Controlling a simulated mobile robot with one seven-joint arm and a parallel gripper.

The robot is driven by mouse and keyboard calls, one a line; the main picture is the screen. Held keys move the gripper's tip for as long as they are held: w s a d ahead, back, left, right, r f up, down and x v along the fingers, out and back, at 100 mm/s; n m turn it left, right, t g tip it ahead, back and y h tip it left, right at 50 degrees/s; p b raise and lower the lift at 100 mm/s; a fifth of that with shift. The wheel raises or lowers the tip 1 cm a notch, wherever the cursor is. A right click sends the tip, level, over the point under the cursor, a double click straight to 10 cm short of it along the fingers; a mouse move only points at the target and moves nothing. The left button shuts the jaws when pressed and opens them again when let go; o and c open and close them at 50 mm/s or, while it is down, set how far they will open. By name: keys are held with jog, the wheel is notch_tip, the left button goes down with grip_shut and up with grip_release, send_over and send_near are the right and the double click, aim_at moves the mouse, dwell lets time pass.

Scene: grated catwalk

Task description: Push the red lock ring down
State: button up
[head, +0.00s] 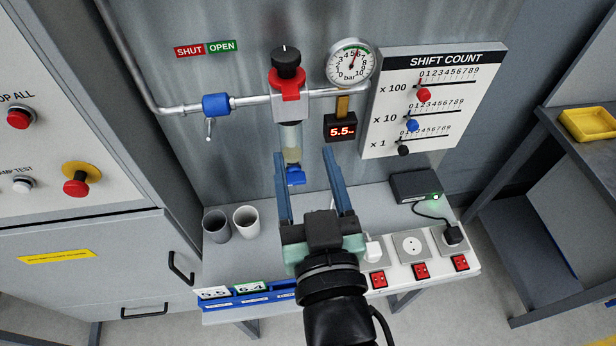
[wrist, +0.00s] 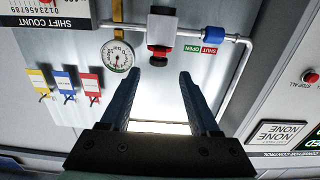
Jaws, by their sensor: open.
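The red lock ring (head: 288,84) sits around the neck just below a black knob (head: 286,61), on the grey body of a regulator in the pipe on the back wall. It also shows in the wrist view (wrist: 159,49), where the picture is turned over. Below it hang a clear bowl (head: 291,140) and a blue drain piece (head: 295,176). My gripper (head: 303,153) is open and empty, its two blue fingers spread. In the head view its tips appear below the ring, apart from it. The wrist view shows the ring just beyond the gap between the tips.
A gauge (head: 350,63) and a display reading 5.5 (head: 341,127) are right of the regulator. A blue valve (head: 216,104) is on the pipe to the left.

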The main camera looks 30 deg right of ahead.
jog(key=shift+s+a+r, duration=0.1)
jog(key=shift+s+a, duration=0.1)
jog(key=shift+s, duration=0.5)
